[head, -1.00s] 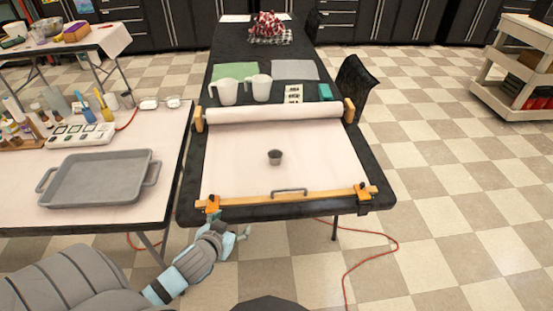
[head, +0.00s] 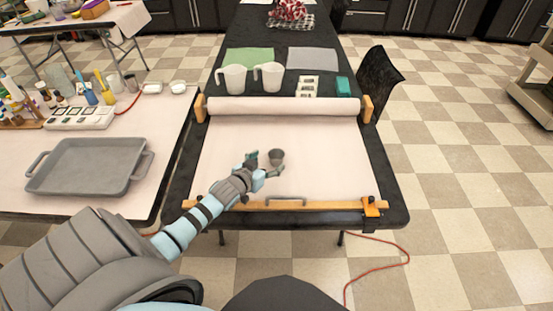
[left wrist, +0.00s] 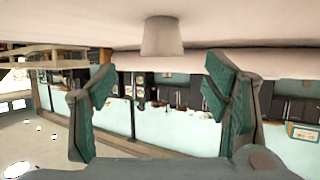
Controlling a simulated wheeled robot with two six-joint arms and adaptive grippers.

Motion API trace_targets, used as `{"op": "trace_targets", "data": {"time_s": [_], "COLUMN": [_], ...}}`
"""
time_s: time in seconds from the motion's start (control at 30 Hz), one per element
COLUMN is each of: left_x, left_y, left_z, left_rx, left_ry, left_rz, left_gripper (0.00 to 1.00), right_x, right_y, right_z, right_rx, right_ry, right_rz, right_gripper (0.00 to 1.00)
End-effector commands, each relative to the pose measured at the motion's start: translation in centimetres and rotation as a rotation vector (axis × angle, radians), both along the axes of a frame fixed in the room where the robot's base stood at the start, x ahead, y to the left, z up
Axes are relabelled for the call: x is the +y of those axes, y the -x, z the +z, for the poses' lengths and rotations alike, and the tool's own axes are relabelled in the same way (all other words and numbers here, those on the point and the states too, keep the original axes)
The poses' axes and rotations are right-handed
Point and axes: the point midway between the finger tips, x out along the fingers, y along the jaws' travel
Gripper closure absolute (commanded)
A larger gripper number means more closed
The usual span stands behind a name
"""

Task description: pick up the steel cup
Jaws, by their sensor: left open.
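The steel cup (head: 277,157) is a small grey cup standing upright on the white paper sheet (head: 330,150) in the middle of the dark table. My left gripper (head: 262,165) is open just to the left of the cup and in front of it, with nothing between its fingers. In the left wrist view, which is turned upside down, the cup (left wrist: 161,36) hangs from the top between and beyond the two open green fingers (left wrist: 158,90). A gap shows between the fingertips and the cup. My right gripper is not in view.
A wooden bar with a metal handle (head: 290,204) crosses the table's front edge, with an orange clamp (head: 373,206) at right. A paper roll (head: 285,105) and two white pitchers (head: 232,79) stand behind. A grey tray (head: 88,165) is on the left table. Paper around the cup is clear.

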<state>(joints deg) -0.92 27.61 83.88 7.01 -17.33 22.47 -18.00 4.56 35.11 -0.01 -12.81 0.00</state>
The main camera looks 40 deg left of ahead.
Motion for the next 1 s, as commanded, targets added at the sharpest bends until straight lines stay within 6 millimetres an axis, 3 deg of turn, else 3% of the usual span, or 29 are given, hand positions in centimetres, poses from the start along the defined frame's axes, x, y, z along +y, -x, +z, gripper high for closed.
{"op": "trace_targets", "data": {"time_s": [0.23, 0.47, 0.5, 0.8, 1.0], "left_x": [0.9, 1.0, 1.0, 1.0, 1.0], "left_y": [-4.0, -4.6, -4.6, -4.6, -4.6], "left_z": [-2.1, -1.9, -1.9, -1.9, -1.9], "left_rx": [-0.001, 0.001, 0.001, 0.001, 0.001], "left_ry": [0.001, 0.000, 0.000, -0.001, -0.001], "left_rz": [0.002, 0.000, 0.000, 0.000, 0.000], "left_gripper": [0.30, 0.30, 0.32, 0.77, 0.77], "right_x": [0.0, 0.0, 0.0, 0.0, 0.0], "right_y": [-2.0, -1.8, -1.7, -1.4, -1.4], "right_z": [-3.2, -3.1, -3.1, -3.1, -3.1], "right_rx": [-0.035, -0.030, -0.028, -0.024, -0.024], "right_ry": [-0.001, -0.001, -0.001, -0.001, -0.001], "right_rz": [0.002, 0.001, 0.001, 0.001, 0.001], "right_gripper": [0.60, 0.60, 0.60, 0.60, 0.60]}}
